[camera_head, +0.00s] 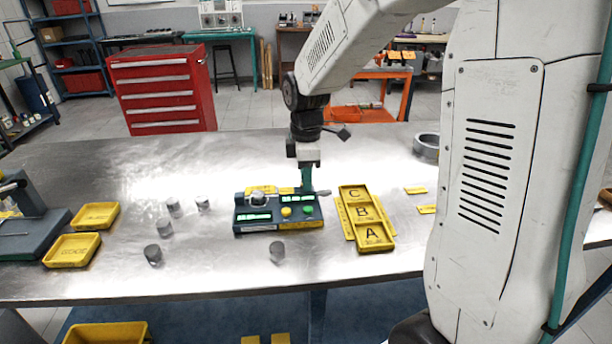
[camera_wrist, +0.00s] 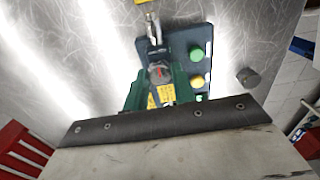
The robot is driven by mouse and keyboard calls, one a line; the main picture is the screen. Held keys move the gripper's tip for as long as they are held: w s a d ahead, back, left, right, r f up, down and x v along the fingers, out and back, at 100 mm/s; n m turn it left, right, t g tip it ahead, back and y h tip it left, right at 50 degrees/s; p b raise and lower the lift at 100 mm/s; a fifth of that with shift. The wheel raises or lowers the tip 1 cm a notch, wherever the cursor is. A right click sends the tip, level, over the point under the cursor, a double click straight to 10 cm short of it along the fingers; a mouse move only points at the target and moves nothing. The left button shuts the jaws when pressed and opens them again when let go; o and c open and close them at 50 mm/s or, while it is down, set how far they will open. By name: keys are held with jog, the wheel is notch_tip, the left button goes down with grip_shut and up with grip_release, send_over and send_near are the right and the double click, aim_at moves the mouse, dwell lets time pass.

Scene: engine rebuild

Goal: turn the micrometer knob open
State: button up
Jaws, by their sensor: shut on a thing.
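The micrometer station (camera_head: 279,228) is a dark blue box on the metal table, with lit displays, a yellow button (camera_head: 286,212) and a green button (camera_head: 309,210). The buttons also show in the wrist view. My gripper (camera_head: 306,189) points straight down at the station's right end. In the wrist view its green fingers (camera_wrist: 161,88) are shut on the micrometer knob (camera_wrist: 160,72), a grey round end with a red mark. The metal micrometer body (camera_wrist: 153,28) extends away beyond the knob. The knob's sides are partly hidden by the fingers.
Several grey cylinders (camera_head: 164,228) stand left and in front of the station. A yellow tray marked A, B, C (camera_head: 388,243) lies close to its right. Yellow bins (camera_head: 72,262) sit at the left. A grey ring (camera_head: 426,147) lies behind the tray.

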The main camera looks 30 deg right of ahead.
jog(key=m, duration=1.1)
jog(key=shift+m, duration=0.3)
jog(key=m, duration=0.5)
jog(key=shift+m, duration=0.3)
jog(key=m, duration=0.5)
jog(key=shift+m, duration=0.3)
jog(key=o, duration=1)
